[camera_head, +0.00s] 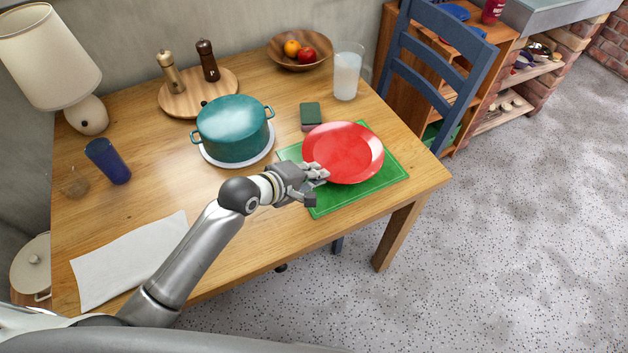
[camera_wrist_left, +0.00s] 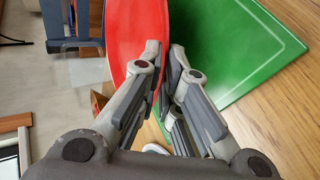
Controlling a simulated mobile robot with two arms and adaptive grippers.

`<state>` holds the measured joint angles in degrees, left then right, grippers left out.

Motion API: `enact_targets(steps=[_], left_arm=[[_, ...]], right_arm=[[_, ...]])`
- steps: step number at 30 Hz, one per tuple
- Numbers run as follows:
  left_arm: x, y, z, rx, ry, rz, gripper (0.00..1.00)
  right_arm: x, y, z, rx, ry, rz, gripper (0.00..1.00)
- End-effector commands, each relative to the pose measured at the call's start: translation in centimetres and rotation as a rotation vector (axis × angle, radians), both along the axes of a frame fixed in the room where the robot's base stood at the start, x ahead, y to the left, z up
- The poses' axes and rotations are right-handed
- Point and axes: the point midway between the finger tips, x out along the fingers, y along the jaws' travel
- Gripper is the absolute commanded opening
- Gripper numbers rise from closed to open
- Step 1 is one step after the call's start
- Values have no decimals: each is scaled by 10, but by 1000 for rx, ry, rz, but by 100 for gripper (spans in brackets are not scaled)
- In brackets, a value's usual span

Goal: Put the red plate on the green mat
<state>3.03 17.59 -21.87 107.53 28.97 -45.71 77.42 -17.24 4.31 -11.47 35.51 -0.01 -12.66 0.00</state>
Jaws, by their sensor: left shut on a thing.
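The red plate (camera_head: 345,152) is over the green mat (camera_head: 375,187) at the table's right front corner. My left gripper (camera_head: 322,175) is shut on the plate's near left rim. In the left wrist view the red plate (camera_wrist_left: 137,32) runs between the fingers (camera_wrist_left: 163,85), and the green mat (camera_wrist_left: 235,50) lies to the right of it. Whether the plate touches the mat or is held a little above it, I cannot tell. The plate hides the middle of the mat. My right gripper is not in view.
A teal pot (camera_head: 233,130) on a white trivet stands left of the mat. A green sponge (camera_head: 310,114) lies just behind the mat, with a glass of milk (camera_head: 346,72) further back. A blue chair (camera_head: 440,65) stands at the table's right side. A white cloth (camera_head: 125,260) lies front left.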

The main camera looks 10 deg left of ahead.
Motion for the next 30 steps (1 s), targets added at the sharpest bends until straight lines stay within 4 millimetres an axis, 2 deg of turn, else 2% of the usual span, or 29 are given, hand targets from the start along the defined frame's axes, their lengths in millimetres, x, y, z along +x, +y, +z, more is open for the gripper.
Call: enact_targets(steps=[4, 10, 17, 18, 20, 30], left_arm=[[8, 2, -9, -1, -4, 0, 0], [6, 2, -34, -2, -4, 1, 0], [6, 1, -36, -1, -4, 0, 0], [5, 2, -38, 1, 2, 0, 9], [5, 2, -38, 1, 2, 0, 14], [4, 3, -36, 1, 1, 0, 14]], right_arm=[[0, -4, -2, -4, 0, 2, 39], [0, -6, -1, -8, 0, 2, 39], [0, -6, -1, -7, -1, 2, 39], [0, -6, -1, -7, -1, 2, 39], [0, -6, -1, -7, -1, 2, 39], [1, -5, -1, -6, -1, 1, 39]])
